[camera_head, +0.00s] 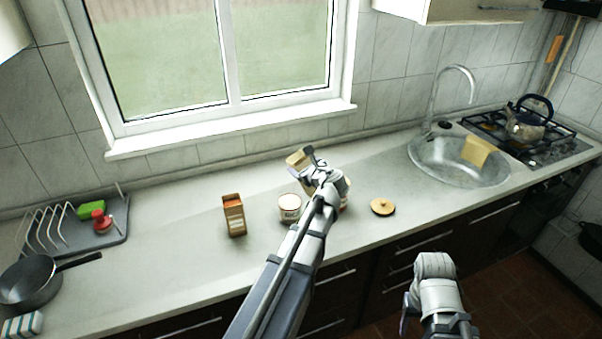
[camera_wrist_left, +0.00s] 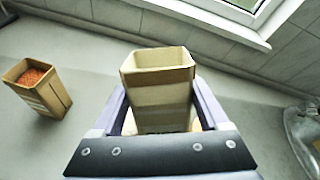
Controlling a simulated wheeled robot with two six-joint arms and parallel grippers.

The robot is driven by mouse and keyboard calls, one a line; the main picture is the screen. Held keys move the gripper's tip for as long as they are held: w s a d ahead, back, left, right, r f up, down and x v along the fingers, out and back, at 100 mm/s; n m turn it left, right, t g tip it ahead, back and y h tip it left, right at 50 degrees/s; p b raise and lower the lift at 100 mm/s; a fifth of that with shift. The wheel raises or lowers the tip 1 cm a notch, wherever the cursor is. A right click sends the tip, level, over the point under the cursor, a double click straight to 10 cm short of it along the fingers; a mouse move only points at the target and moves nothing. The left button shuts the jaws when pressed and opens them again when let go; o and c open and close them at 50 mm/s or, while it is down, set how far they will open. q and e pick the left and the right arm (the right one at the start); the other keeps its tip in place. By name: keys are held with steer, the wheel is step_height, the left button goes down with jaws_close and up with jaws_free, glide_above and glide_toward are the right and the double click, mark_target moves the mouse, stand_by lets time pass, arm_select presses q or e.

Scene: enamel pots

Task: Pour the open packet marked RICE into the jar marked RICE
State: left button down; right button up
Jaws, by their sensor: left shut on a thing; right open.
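My left gripper (camera_head: 311,162) is shut on an open cream and tan packet (camera_head: 297,158), held above the counter toward the back. In the left wrist view the packet (camera_wrist_left: 158,78) stands between the two fingers with its open mouth showing. Its contents and marking cannot be made out. A pale jar (camera_head: 290,207) with an open-looking top stands on the counter below and just left of the gripper. Another jar (camera_head: 346,190) is partly hidden behind my left arm. I cannot read either jar's label. My right gripper (camera_head: 406,311) is open and empty, in front of the counter.
An open brown packet (camera_head: 234,215) with orange-red contents (camera_wrist_left: 30,76) stands left of the jars. A round wooden lid (camera_head: 382,206) lies to the right. A dish rack (camera_head: 75,233) and pan (camera_head: 30,283) are far left; the sink (camera_head: 440,168) is right.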

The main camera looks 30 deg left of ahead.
mark_target(304, 158)
arm_select(q)
steer(key=shift+r+m+y, duration=0.3)
steer(key=shift+r+y, duration=0.05)
steer(key=shift+y, duration=0.05)
steer(key=shift+r+m+t+y+b, duration=0.45)
steer(key=shift+m+y+b, duration=0.3)
steer(key=shift+b, duration=0.45)
steer(key=shift+r+m+y+b, duration=0.3)
steer(key=shift+m+y+b, duration=0.05)
steer(key=shift+y, duration=0.1)
steer(key=shift+r, duration=0.35)
steer(key=shift+r+m+t+y, duration=0.35)
steer(key=shift+r+m+y, duration=0.05)
